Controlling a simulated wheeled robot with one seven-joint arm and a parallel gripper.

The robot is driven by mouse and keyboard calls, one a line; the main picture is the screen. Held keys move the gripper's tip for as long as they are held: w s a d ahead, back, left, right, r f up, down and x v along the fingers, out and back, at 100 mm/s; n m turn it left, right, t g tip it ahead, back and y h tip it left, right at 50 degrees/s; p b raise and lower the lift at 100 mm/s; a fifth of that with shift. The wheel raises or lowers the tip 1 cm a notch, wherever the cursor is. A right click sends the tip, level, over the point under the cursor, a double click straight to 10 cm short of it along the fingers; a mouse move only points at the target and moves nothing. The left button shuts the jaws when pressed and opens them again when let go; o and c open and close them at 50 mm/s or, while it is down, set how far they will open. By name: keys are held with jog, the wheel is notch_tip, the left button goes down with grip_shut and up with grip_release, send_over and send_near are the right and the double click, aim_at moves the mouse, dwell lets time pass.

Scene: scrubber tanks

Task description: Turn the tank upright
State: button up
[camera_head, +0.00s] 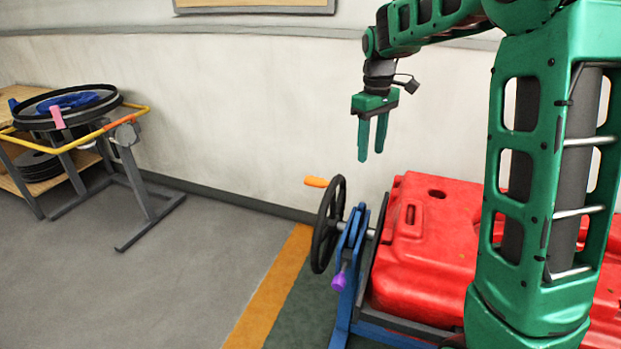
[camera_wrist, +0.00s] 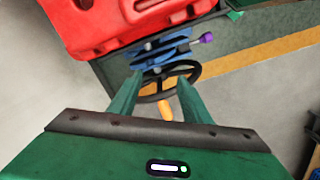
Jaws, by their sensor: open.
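The red tank (camera_head: 430,235) lies in a blue stand (camera_head: 350,262) at the right, partly hidden behind my green column. It also shows at the top of the wrist view (camera_wrist: 130,22). A black handwheel (camera_head: 328,224) with an orange handle (camera_head: 316,182) is on the left end of the stand. A purple knob (camera_head: 339,281) sits on the stand below the wheel. My gripper (camera_head: 371,158) is open and empty, pointing down, above and a little right of the wheel. In the wrist view the wheel (camera_wrist: 185,72) and handle (camera_wrist: 166,110) appear between the fingers.
A yellow-railed frame (camera_head: 140,112) with a black ring and blue cloth stands at the left, by a wooden shelf (camera_head: 38,172). The grey floor (camera_head: 160,290) between it and the orange floor stripe (camera_head: 268,290) is clear. A pale wall (camera_head: 230,110) runs behind.

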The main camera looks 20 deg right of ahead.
jog(key=w+a+f+n, duration=0.3)
jog(key=w+a, duration=0.2)
jog(key=w, duration=0.2)
jog(key=w+a+f+n, duration=0.2)
jog(key=w+a+n, duration=0.1)
jog(key=w+a, duration=0.35)
jog(key=f, duration=1.1)
jog(key=shift+w+d+f, duration=0.1)
jog(key=shift+w+d, duration=0.1)
jog(key=shift+w, duration=0.1)
grip_shut()
jog(key=shift+a, duration=0.2)
